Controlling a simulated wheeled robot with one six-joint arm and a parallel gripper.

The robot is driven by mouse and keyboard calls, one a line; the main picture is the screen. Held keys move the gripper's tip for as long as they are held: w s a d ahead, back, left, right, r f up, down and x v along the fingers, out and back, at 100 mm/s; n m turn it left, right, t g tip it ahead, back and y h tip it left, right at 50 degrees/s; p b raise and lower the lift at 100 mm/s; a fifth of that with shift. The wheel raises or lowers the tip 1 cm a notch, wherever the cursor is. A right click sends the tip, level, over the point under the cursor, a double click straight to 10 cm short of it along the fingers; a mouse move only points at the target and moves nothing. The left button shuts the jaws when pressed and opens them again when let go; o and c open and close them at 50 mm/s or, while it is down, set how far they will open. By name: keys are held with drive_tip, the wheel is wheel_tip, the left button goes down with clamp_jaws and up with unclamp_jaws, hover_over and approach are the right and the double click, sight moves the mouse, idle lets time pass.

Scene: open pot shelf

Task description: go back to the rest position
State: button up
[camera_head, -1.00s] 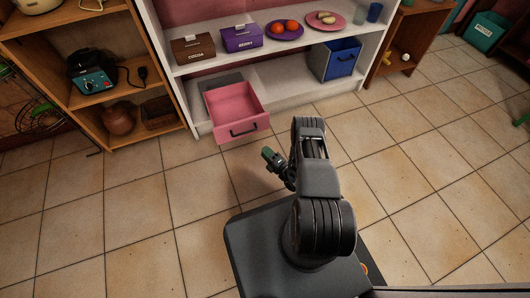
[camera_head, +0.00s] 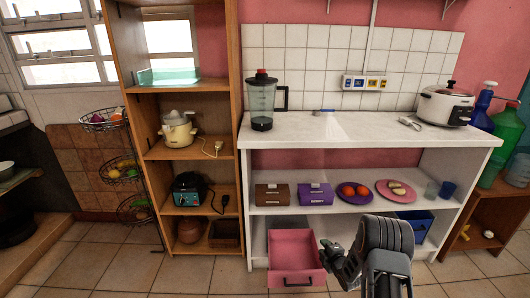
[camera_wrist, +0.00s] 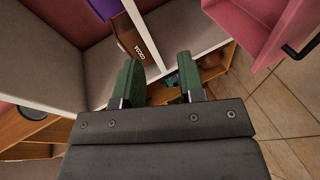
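My gripper (camera_head: 330,250) is held in front of the white shelf, at the right edge of the open pink drawer in the head view. In the wrist view its two green fingers (camera_wrist: 160,78) stand apart with nothing between them. The arm is folded up close to my body at the lower right of the head view. The pink drawer (camera_head: 294,265) is pulled out and looks empty; it also shows at the upper right of the wrist view (camera_wrist: 262,25).
The white shelf (camera_head: 370,157) holds a brown box (camera_head: 272,195), a purple box (camera_head: 315,195) and two plates. A blue bin (camera_head: 414,224) sits low at right. A wooden shelf (camera_head: 239,90) stands at left. Tiled floor (camera_head: 110,270) is clear at front left.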

drive_tip(key=s+r+m+g+h+p, duration=0.1)
drive_tip(key=s+r+m+p, duration=0.2)
drive_tip(key=r, duration=0.8)
drive_tip(key=s+a+r+m+g+h+p, duration=0.1)
drive_tip(key=r+m+g+h+p, duration=0.3)
drive_tip(key=r, duration=0.7)
drive_tip(key=s+r+m+t+y+p, duration=0.15)
drive_tip(key=r+p, duration=0.35)
drive_tip(key=r, duration=0.6)
drive_tip(key=s+a+r+m+g+p, duration=0.3)
drive_tip(key=s+r+m+p, duration=0.2)
drive_tip(key=s+r, duration=0.5)
drive_tip(key=s+a+r+m+g+p, duration=0.3)
drive_tip(key=s+r+m+p, duration=0.2)
drive_tip(key=s, duration=1.1)
wheel_tip(320, 180, up, 7)
drive_tip(key=p, duration=0.3)
drive_tip(key=shift+a+f+g, duration=0.2)
drive_tip(key=shift+a+g, duration=0.15)
drive_tip(key=shift+a, duration=0.05)
drive_tip(key=shift+a, duration=0.1)
